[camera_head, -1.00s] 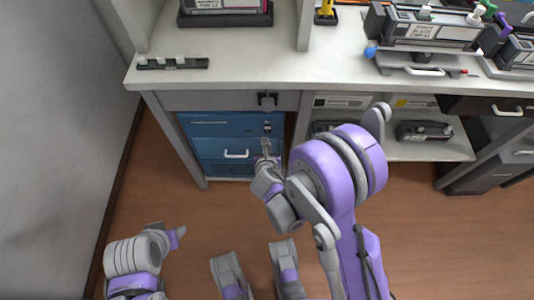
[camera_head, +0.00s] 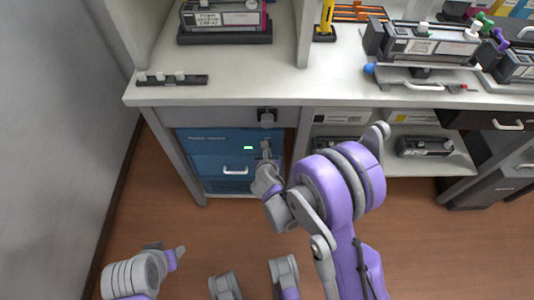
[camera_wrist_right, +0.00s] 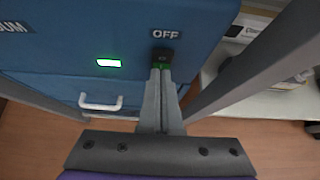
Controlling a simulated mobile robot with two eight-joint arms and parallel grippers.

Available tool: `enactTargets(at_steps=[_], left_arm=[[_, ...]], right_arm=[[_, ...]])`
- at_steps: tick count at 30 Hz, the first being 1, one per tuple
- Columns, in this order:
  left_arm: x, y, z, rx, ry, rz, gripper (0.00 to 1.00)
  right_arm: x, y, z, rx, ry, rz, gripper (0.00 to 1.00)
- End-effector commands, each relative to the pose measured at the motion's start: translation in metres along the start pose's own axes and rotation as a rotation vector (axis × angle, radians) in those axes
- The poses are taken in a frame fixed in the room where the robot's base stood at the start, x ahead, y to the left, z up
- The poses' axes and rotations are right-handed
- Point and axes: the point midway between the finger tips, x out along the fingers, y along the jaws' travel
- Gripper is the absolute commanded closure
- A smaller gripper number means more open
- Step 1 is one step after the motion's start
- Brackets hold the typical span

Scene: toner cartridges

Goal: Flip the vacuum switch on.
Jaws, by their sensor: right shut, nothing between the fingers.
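The blue vacuum unit (camera_head: 215,143) stands under the workbench at left. It also fills the top of the right wrist view (camera_wrist_right: 70,40). A green indicator light (camera_head: 248,147) glows on its front; it also shows in the right wrist view (camera_wrist_right: 109,63). The black vacuum switch (camera_wrist_right: 161,55) sits under an "OFF" label. My right gripper (camera_wrist_right: 162,72) is shut and empty, its fingertips at the switch's lower part, where a green patch shows. In the head view the right gripper (camera_head: 266,150) partly hides the switch. My left gripper (camera_head: 181,252) is at the lower left, away from the unit.
A white handle (camera_head: 236,170) sticks out of the unit's lower front. A grey bench leg (camera_wrist_right: 240,65) stands close right of my right gripper. The bench top (camera_head: 230,92) above carries toner cartridges (camera_head: 430,42) and tools.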

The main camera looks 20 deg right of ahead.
Motion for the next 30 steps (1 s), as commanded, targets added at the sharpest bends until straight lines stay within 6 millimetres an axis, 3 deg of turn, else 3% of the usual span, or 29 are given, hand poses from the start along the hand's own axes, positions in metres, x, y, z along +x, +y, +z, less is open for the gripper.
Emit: enactTargets(at_steps=[17, 30], left_arm=[[-0.010, 0.000, -0.003, 0.000, 0.003, 0.000, 0.50], [-0.009, 0.000, -0.003, 0.000, 0.003, 0.000, 0.50]], right_arm=[[-0.010, 0.000, 0.015, -0.001, -0.003, 0.000, 1.00], [-0.011, 0.001, 0.014, -0.001, -0.002, -0.001, 1.00]])
